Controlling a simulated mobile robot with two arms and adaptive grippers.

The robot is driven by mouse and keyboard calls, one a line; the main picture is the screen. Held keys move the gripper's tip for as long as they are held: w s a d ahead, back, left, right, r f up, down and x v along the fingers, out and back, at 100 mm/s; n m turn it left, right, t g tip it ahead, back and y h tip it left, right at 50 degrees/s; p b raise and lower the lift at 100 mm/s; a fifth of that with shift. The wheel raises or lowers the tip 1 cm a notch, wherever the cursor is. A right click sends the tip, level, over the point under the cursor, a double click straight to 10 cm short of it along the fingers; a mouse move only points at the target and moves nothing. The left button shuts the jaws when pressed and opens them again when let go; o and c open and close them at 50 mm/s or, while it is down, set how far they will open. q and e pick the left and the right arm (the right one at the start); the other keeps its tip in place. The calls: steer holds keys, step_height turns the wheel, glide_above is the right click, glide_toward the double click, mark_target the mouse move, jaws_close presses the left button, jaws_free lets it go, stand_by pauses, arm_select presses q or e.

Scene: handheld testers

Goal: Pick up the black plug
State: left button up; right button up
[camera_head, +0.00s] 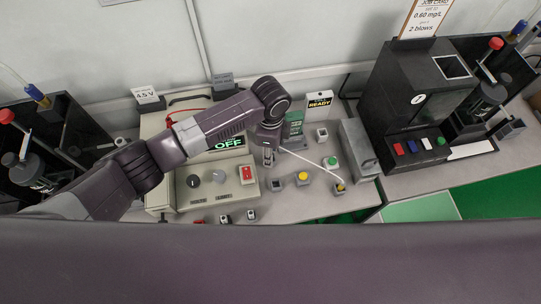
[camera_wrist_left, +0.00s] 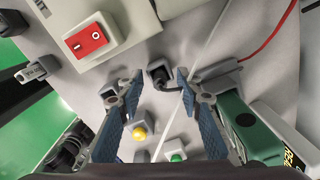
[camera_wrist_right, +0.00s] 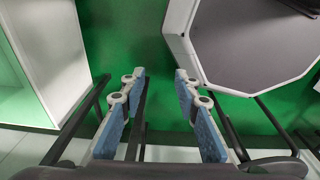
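The black plug (camera_wrist_left: 158,74) appears in the left wrist view as a small dark piece with a black lead, on the pale bench. My left gripper (camera_wrist_left: 159,82) is open, with one finger on each side of the plug in this view. Whether the fingers are level with it I cannot tell. In the head view my left gripper (camera_head: 268,157) points down at the bench, right of the cream power unit (camera_head: 182,188); the plug cannot be made out there. My right gripper (camera_wrist_right: 160,76) is open and empty above green floor, outside the head view.
The red switch (camera_wrist_left: 90,39) on the power unit is close to the left gripper. A green handheld device (camera_wrist_left: 245,128), a yellow button (camera_wrist_left: 139,134) and a white cord (camera_head: 308,160) are nearby. A black machine (camera_head: 407,96) stands at the right. A grey-topped table (camera_wrist_right: 245,45) borders the right gripper.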

arm_select(q)
jaws_close()
arm_select(e)
steer(key=s, duration=0.2)
steer(key=shift+s+d+f, duration=0.1)
steer(key=shift+s, duration=0.3)
steer(key=shift+w, duration=0.15)
